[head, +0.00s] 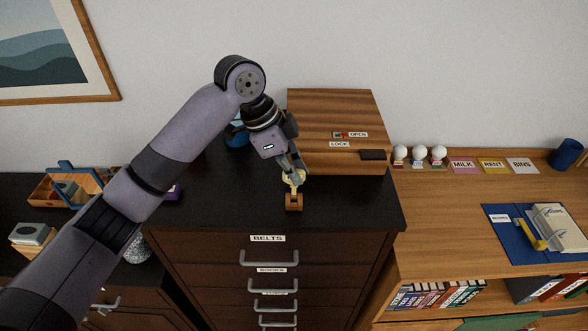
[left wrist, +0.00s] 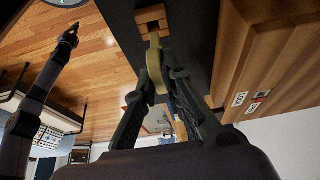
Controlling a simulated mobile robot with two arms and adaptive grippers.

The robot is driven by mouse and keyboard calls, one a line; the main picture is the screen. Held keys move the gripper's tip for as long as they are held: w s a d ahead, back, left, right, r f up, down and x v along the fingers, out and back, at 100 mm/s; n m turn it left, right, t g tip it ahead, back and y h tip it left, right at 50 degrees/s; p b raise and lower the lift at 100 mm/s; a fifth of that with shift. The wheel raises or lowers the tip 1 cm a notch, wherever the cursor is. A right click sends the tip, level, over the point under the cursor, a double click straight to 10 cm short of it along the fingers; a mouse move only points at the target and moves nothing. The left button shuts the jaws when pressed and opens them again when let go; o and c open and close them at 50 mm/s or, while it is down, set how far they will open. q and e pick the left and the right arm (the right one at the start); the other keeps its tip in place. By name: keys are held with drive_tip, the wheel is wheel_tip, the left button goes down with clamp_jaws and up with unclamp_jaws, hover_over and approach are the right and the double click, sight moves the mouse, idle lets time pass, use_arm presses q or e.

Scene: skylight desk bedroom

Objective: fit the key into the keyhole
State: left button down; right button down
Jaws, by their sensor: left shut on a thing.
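My left gripper (head: 292,172) points down over the dark cabinet top, shut on a brass-yellow key (head: 295,181). The key also shows between the fingers in the left wrist view (left wrist: 156,52). Its lower end is at a small wooden block (head: 293,202); I cannot tell whether it is in the block or just above it. A wooden box (head: 318,107) stands behind and to the right, with a small lock plate (head: 340,134) beside the OPEN and LOCK labels. The keyhole is too small to make out. My right gripper (left wrist: 72,34) is apart, over the floor; its jaws are unclear.
A blue object (head: 236,137) stands behind my left arm, partly hidden. To the right, a wooden desk (head: 430,215) holds figurines, label cards and a blue mat.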

sight(301, 170)
use_arm(q)
drive_tip(key=shift+r+p, duration=1.4)
drive_tip(key=shift+r, duration=0.35)
